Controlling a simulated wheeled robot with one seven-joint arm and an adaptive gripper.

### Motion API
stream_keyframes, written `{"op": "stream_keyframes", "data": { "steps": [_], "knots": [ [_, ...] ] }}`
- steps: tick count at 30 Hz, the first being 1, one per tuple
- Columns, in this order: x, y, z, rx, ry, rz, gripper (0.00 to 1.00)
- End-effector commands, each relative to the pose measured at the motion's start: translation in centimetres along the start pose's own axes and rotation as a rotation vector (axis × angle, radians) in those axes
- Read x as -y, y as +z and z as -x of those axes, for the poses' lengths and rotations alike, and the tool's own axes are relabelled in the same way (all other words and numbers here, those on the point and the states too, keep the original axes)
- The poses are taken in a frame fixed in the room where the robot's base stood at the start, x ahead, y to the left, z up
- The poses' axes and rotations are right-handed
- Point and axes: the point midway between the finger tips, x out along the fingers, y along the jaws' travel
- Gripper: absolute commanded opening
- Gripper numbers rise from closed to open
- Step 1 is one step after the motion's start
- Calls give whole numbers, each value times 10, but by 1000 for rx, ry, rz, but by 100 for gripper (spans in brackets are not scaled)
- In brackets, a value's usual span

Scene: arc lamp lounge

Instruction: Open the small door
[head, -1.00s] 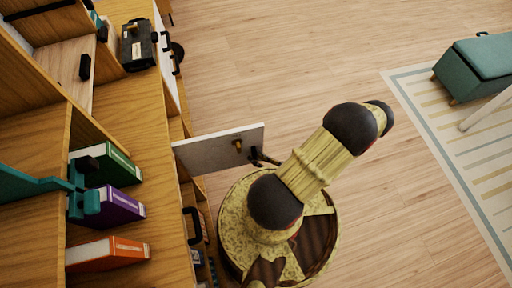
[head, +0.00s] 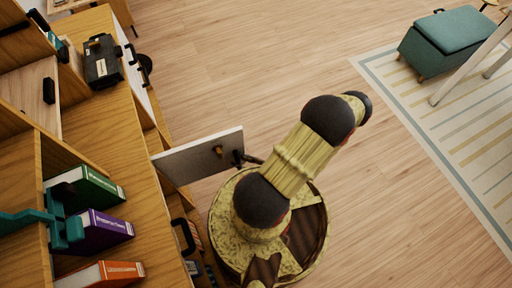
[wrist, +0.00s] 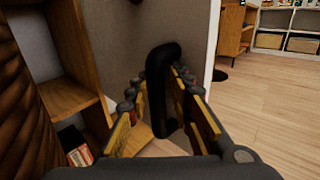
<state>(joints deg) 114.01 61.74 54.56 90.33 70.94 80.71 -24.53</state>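The small door (head: 197,157) is a pale panel that stands swung out from the wooden cabinet in the head view, with a brass-coloured fitting (head: 218,151) on it. In the wrist view, the door (wrist: 118,45) fills the middle as a grey face. A black bar handle (wrist: 162,85) stands up from it. My gripper (wrist: 163,88) has its fingers on both sides of the handle, close against it, and looks shut on it. The handle partly hides the right fingertip. In the head view, my arm hides most of the gripper.
The cabinet top (head: 135,160) carries books and a black case (head: 103,60). Open shelving (wrist: 75,97) shows left of the door in the wrist view. Wooden floor (head: 260,60) is clear to the right, up to a striped rug (head: 455,125) with a teal bench (head: 450,42).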

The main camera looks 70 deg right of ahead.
Motion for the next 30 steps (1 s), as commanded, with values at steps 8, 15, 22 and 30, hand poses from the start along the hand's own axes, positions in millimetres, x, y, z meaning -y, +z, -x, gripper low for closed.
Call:
{"op": "stream_keyframes", "data": {
  "steps": [8, 15, 22, 30],
  "knots": [
    [8, 1, 42, 0, -14, 11, 22],
    [5, 0, 77, -2, -11, 10, 22],
    [4, 0, 101, -2, -7, 8, 22],
    [3, 0, 107, -2, -4, 7, 22]
  ]
}}
